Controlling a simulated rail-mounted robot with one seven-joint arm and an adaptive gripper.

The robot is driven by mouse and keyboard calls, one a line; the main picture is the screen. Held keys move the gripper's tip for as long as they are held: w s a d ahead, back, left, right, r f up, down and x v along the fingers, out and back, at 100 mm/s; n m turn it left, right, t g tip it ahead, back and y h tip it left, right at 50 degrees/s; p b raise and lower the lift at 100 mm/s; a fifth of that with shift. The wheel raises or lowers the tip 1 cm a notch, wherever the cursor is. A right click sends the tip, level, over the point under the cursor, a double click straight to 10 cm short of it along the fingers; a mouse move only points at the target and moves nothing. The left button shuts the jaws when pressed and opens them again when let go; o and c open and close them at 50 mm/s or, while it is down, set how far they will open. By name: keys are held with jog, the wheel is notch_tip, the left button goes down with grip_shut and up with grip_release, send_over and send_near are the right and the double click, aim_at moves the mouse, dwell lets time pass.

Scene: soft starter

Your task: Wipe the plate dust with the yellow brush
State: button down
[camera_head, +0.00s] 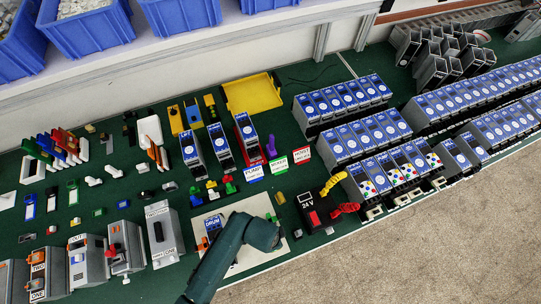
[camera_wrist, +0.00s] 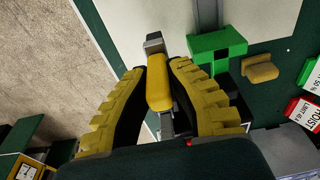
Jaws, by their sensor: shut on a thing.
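The white plate (camera_head: 256,204) lies on the green bench mat, partly covered by my teal arm in the head view. Its white surface also fills the upper part of the wrist view (camera_wrist: 270,22). My gripper (camera_wrist: 160,80) has yellow ridged fingers and is shut on the yellow brush (camera_wrist: 158,88), whose yellow body sits between the fingertips. A grey end (camera_wrist: 153,43) sticks out beyond them, over or near the plate's edge. I cannot tell whether it touches the plate. The gripper is hidden by the arm in the head view. I cannot make out dust.
A green block (camera_wrist: 216,46) and a small yellow block (camera_wrist: 260,69) are right of the fingers. A device marked DRUM (camera_head: 213,224) stands at the plate's left side. A black 24 V box (camera_head: 309,208) stands right of the plate. Bare floor (camera_head: 430,250) lies in front.

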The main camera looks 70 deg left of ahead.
jog(key=shift+r+p, duration=2.9)
jog(key=shift+r, duration=0.1)
